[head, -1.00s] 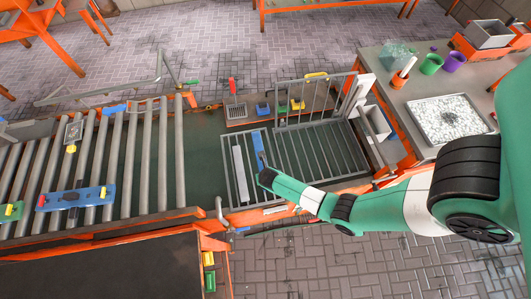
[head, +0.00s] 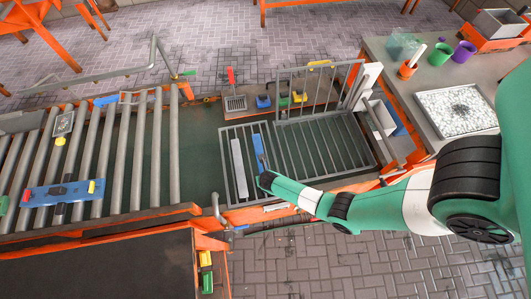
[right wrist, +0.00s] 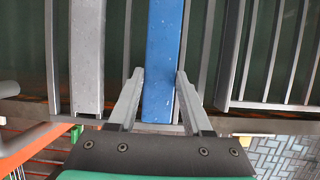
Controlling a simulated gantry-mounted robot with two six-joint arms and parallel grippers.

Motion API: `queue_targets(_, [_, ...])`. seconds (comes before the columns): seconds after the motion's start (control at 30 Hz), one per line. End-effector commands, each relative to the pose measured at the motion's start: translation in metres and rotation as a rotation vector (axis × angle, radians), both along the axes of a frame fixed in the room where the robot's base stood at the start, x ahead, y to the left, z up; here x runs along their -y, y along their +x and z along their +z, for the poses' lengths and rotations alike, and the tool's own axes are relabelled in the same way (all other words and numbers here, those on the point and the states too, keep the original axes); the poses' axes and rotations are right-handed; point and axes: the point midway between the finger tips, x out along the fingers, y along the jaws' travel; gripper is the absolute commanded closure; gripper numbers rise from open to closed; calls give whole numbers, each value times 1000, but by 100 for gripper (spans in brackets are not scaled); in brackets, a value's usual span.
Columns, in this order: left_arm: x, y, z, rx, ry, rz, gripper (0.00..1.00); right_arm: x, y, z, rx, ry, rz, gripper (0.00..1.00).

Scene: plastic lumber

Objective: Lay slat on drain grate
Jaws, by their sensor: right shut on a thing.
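A blue slat (head: 259,143) lies lengthwise over the left part of the metal drain grate (head: 315,147). My right gripper (head: 264,175) is at the slat's near end. In the right wrist view, the fingers of my right gripper (right wrist: 160,80) are on either side of the blue slat (right wrist: 165,45), shut on it. A grey slat (right wrist: 87,55) runs parallel on its left, with a gap between; it also shows in the head view (head: 238,168). I cannot tell whether the blue slat rests fully on the bars. My left gripper is in neither view.
A raised barred gate (head: 308,92) stands at the grate's far side. A roller conveyor (head: 120,160) is at the left, with a blue piece (head: 80,192) on it. A worktable (head: 430,75) at the right holds cups and a tray of pale granules (head: 458,110).

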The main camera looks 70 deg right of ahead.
Motion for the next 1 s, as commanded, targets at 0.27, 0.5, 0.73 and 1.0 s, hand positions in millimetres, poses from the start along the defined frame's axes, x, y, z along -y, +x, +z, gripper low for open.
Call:
queue_targets(0.27, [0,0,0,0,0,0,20,0,0,0,1,0,0,100])
queue_targets(0.5, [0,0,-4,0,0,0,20,0,0,-5,1,0,0,100])
queue_targets(0.73, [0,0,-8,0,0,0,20,0,1,-10,1,0,0,100])
queue_targets(1.0, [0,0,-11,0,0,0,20,0,1,-13,2,-1,0,45])
